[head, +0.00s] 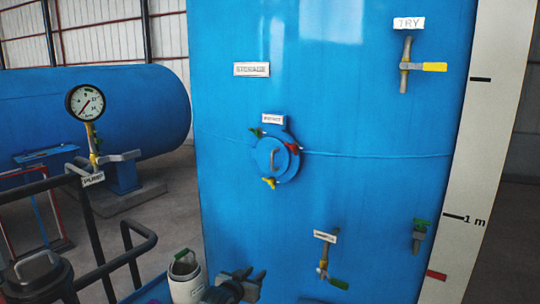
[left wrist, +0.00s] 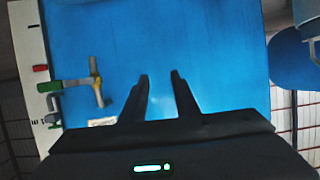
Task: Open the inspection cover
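The inspection cover (head: 268,160) is a round blue disc with a grey handle, on the front of a large blue tank (head: 225,110). It looks shut. A green clamp (head: 257,132) sits at its upper left, a red one (head: 293,147) at its right and a yellow one (head: 269,183) at its bottom. My left gripper (head: 250,274) is low in the head view, below the cover and apart from it. In the left wrist view its two dark fingers (left wrist: 159,76) stand apart with nothing between them, facing bare blue tank wall. My right gripper is not in view.
A valve with a green handle (head: 338,283) and another green-handled tap (head: 420,228) stick out at the lower right. A yellow-handled valve (head: 425,66) is higher up. Black pipe rails (head: 130,262), a pressure gauge (head: 86,103) and a white canister (head: 186,278) stand at left.

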